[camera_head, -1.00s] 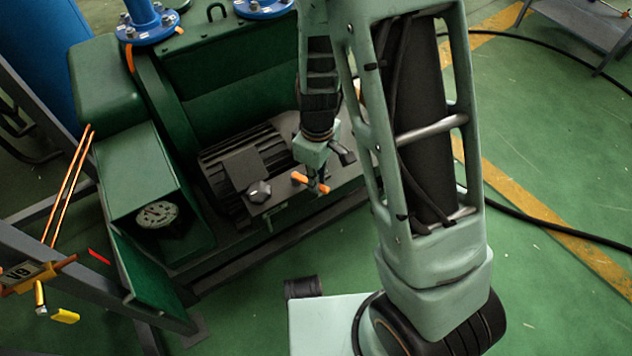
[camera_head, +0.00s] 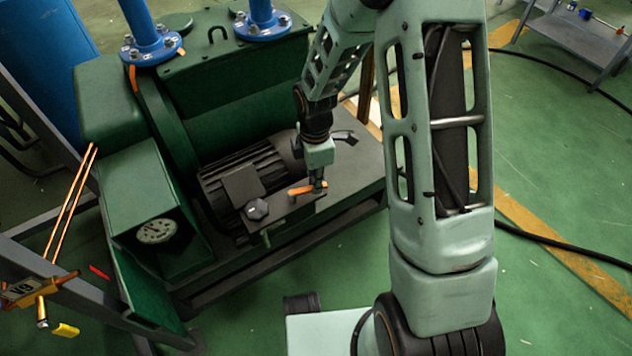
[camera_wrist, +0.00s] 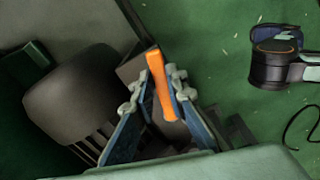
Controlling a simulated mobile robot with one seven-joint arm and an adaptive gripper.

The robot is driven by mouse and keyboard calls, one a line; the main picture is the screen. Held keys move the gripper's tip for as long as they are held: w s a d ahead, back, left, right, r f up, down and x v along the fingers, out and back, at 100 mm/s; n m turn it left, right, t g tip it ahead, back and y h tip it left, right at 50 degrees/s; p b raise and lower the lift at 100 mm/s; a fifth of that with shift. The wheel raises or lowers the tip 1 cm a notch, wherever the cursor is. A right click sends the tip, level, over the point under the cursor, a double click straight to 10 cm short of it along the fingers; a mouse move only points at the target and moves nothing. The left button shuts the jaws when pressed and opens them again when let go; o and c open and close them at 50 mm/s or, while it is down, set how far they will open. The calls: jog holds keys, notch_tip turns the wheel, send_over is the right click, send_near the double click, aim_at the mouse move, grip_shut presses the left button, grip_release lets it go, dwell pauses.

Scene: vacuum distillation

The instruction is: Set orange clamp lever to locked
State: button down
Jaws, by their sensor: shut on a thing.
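The orange clamp lever (camera_head: 302,190) is a short bar beside the dark motor on the green pump unit. In the head view it lies nearly flat, its left end a little lower than its right. In the wrist view the orange lever (camera_wrist: 160,85) stands between the two blue-grey fingers. My gripper (camera_head: 319,184) reaches down to it from above and is shut on it near its right end; the wrist view also shows my gripper (camera_wrist: 157,98). The lever's base and its lock marks are hidden or too small to read.
The dark finned motor (camera_head: 245,175) with a black knob (camera_head: 256,209) is close left of the lever.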

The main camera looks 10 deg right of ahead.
jog(key=shift+w+a+n+p, duration=0.15)
jog(key=shift+w+n+p, duration=0.35)
jog(key=shift+n, duration=0.3)
jog(key=shift+w+a+n+p, duration=0.15)
jog(key=shift+w+n+p, duration=0.25)
jog(key=shift+n, duration=0.4)
jog(key=c, duration=1.9)
grip_release()
jog(key=shift+c, duration=0.2)
notch_tip(320, 180, up, 12)
